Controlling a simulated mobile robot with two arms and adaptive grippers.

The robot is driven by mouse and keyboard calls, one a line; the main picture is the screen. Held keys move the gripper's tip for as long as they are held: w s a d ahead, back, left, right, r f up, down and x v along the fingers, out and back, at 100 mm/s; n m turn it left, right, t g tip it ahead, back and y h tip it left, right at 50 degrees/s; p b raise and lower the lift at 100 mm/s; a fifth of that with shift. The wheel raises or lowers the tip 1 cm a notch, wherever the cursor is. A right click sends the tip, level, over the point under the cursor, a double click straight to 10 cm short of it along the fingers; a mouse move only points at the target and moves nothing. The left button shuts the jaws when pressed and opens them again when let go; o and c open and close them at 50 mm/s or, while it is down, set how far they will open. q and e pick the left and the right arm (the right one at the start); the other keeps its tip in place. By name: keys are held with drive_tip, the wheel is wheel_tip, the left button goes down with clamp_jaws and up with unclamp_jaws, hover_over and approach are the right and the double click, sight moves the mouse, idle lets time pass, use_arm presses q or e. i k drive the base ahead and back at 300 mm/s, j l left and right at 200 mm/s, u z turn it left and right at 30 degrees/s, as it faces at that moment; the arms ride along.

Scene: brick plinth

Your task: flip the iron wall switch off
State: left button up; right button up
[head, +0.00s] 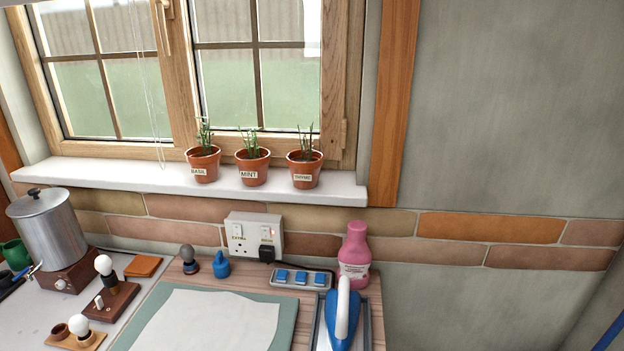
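A white double wall socket (254,243) is on the brick band below the window sill. It has a left rocker switch (238,230) and a right rocker switch (267,233), which shows a reddish mark. Small labels under the switches are too small to read surely. A black plug (267,254) sits in the right outlet; the left outlet is empty. A blue and white iron (343,322) stands on a grey tray at the front right of the worktop. Neither of my grippers is in view.
A power strip (302,279) with blue switches and a pink bottle (355,260) stand right of the socket. A blue weight-like object (221,266) and a grey knob (189,262) stand below it. Potted herbs (252,168) line the sill (110,177). A pot (48,230) is left.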

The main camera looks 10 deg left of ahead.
sight(265, 231)
drive_tip(key=j+z, duration=0.15)
drive_tip(key=j, duration=0.25)
drive_tip(key=k+j+z, duration=0.1)
drive_tip(key=j, duration=0.25)
drive_tip(key=k+j+z, duration=0.15)
drive_tip(key=j, duration=0.2)
drive_tip(key=k+j+z, duration=0.1)
drive_tip(key=j, duration=0.25)
drive_tip(key=k+j, duration=0.05)
